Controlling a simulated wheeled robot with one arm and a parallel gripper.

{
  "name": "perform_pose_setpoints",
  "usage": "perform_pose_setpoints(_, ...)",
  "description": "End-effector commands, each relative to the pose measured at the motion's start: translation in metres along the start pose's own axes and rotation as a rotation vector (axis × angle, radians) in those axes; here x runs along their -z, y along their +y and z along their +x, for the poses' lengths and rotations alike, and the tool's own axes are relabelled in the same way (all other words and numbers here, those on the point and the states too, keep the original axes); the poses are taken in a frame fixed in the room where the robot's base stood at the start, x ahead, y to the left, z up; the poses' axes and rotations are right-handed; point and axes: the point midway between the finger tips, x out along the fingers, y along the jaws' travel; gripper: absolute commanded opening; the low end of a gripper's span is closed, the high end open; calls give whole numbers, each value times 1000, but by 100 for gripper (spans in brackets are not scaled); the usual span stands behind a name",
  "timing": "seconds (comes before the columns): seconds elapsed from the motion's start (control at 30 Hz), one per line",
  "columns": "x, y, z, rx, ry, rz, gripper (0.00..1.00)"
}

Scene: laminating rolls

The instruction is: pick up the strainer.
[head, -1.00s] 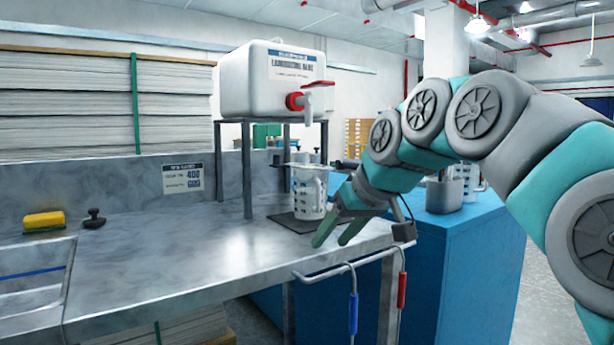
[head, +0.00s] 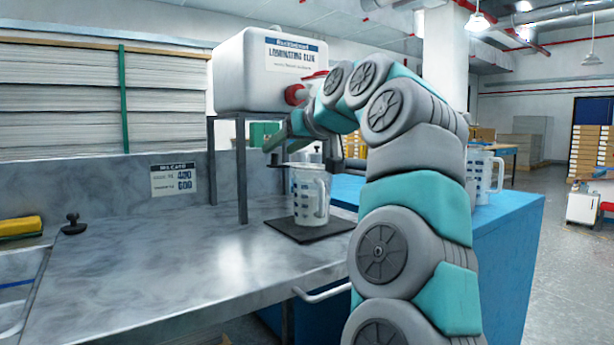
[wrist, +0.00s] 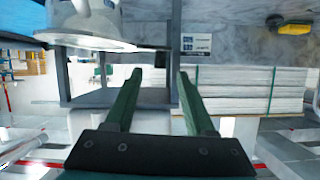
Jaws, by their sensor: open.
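I cannot make out a strainer in either view. My gripper (head: 283,134) is open and empty in the head view, raised in front of the tank's stand, above and left of a measuring jug. Its two green fingers (wrist: 160,82) are spread apart in the wrist view, with nothing between them. The clear measuring jug (head: 311,196) stands upright on a dark mat (head: 287,230) on the steel counter. My arm covers part of the blue cabinet top on the right.
A white tank (head: 250,72) with a red tap stands on a metal stand (head: 241,175). Another jug (head: 481,172) is on the blue cabinet (head: 512,235). A yellow sponge (head: 20,227) and a black-knobbed tool (head: 73,223) lie left. The front counter (head: 190,270) is clear.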

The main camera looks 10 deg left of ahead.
Motion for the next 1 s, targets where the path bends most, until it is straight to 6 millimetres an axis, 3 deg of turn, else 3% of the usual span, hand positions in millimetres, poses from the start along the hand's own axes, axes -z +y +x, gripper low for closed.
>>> perform_pose_setpoints(0.37,-2,-1,33,2,-3,-2,55)
perform_pose_setpoints(0.63,-5,-1,68,2,-3,-2,55)
perform_pose_setpoints(0.9,-7,0,73,1,-1,-1,54)
perform_pose_setpoints(1.0,-7,0,73,1,-1,-1,42)
